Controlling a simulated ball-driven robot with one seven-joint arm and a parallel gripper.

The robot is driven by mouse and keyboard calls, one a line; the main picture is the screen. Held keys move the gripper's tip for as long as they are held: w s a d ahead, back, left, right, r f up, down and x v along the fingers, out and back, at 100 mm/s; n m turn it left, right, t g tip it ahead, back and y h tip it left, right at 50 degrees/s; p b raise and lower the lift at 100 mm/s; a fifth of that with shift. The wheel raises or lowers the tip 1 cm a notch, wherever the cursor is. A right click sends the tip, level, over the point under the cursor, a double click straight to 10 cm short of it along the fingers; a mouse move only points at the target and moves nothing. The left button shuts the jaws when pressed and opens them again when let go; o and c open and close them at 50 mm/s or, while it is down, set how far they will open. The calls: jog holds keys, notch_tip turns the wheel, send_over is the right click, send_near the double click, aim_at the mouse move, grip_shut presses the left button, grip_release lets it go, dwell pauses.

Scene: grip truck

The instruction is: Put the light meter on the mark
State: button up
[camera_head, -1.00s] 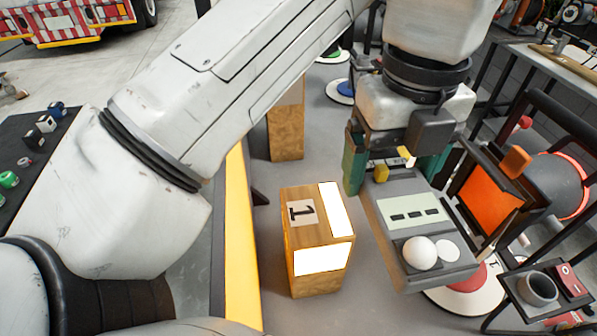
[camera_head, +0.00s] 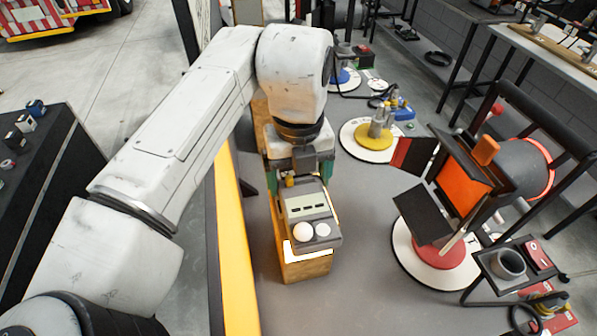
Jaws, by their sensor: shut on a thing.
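My gripper (camera_head: 298,178), with green fingers, is shut on the far end of the light meter (camera_head: 309,208). The light meter is a grey box with a pale display panel, a white dome and a white disc at its near end. It is over the wooden box (camera_head: 305,269) and hides most of its top. I cannot tell whether the meter touches the box. A bright white patch (camera_head: 299,252) shows on the box just below the meter's near end.
A yellow-edged barrier (camera_head: 232,250) runs close to the left of the box. On the right stands an orange-fronted lamp with flaps (camera_head: 459,190) on a round white-and-red base (camera_head: 436,255). Grey floor between box and lamp is free.

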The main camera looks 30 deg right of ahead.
aim_at(299, 178)
jog(key=shift+f, duration=0.25)
jog(key=o, duration=1.1)
jog(key=shift+f, duration=0.1)
notch_tip(299, 178, up, 12)
jog(key=b, duration=0.2)
